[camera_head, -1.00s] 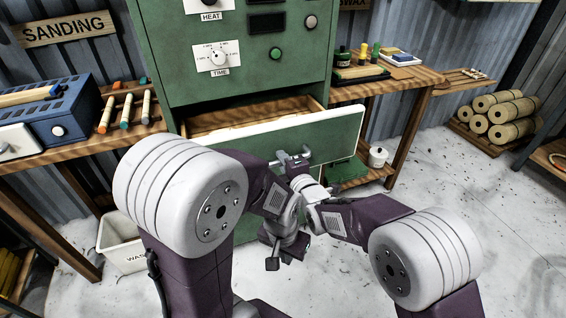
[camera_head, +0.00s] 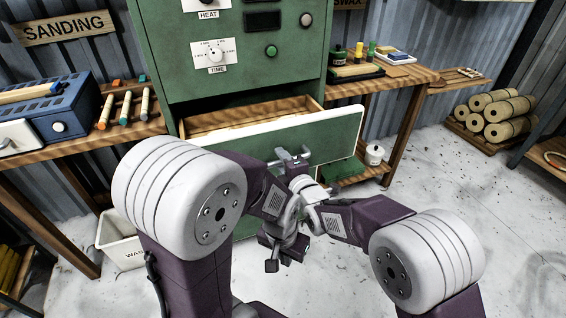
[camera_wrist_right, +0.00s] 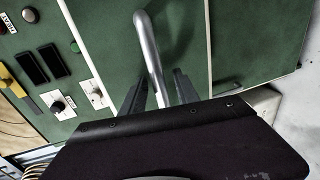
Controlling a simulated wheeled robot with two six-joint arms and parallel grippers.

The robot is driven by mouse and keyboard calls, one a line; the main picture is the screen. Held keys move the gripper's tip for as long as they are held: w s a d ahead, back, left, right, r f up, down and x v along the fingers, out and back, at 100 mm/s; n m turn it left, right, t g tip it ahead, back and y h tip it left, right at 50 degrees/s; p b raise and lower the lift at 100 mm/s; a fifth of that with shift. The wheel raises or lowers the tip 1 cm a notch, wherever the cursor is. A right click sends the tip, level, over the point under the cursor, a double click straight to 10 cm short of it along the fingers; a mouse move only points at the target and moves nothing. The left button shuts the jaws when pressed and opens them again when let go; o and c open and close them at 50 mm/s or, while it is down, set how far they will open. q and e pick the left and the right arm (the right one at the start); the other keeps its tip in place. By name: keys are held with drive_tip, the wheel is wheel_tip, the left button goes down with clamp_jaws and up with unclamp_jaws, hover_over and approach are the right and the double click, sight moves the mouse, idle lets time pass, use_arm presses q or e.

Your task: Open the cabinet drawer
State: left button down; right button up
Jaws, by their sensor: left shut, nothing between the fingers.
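The green cabinet drawer (camera_head: 230,145) is pulled part way out, with its pale wooden inside (camera_head: 255,113) showing in the head view. Its metal bar handle (camera_head: 283,160) stands out from the front and also shows in the right wrist view (camera_wrist_right: 148,45). My right gripper (camera_wrist_right: 160,80) has one dark finger on each side of the handle and is shut around it. In the head view my right wrist lies just in front of the drawer. My left gripper (camera_head: 271,264) hangs lower, below the handle, shut and empty. My wrists partly hide the drawer front.
The green cabinet (camera_head: 180,80) has dials and a green button above the drawer. A blue machine (camera_head: 60,112) and sanding sticks (camera_head: 125,108) lie on the left bench. A white bin (camera_head: 122,240) stands on the floor. The floor at the right is mostly clear.

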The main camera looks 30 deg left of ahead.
drive_tip(key=v, duration=0.9)
drive_tip(key=shift+p, duration=0.3)
drive_tip(key=shift+s, duration=0.1)
